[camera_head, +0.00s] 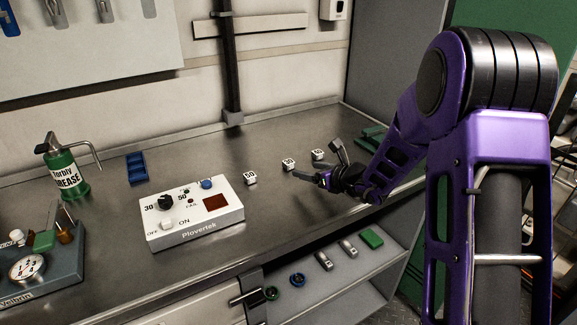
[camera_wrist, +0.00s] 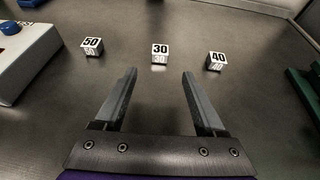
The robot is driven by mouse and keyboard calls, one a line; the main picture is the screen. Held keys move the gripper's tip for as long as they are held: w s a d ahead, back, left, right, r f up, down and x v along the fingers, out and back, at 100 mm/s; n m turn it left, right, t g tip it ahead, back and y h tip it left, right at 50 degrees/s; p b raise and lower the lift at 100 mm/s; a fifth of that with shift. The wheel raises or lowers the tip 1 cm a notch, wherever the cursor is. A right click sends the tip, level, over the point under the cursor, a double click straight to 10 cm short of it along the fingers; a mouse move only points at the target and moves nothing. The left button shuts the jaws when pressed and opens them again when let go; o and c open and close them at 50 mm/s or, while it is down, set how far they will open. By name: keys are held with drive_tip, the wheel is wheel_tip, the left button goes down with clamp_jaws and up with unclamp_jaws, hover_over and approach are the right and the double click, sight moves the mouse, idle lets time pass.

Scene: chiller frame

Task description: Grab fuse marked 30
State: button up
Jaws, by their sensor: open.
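Three small white cube fuses with black numbers stand apart in a row on the grey metal bench. In the wrist view, the fuse marked 30 (camera_wrist: 160,52) is in the middle, straight beyond my gripper (camera_wrist: 160,75). The fuse marked 50 (camera_wrist: 92,46) is to its left and the fuse marked 40 (camera_wrist: 216,61) to its right. The middle fuse also shows in the head view (camera_head: 288,163). My gripper (camera_head: 318,160) is open and empty, its fingers either side of the line to the 30 fuse, with the fuse beyond the fingertips.
A white Plovertek tester box (camera_head: 195,215) with knobs stands left of the fuses. A green grease can (camera_head: 65,175), a blue holder (camera_head: 137,168) and a gauge block (camera_head: 35,270) are farther left. Green parts (camera_head: 372,138) lie at the right. Bare bench surrounds the fuses.

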sight(292, 165)
drive_tip(key=x, duration=0.8)
clamp_jaws()
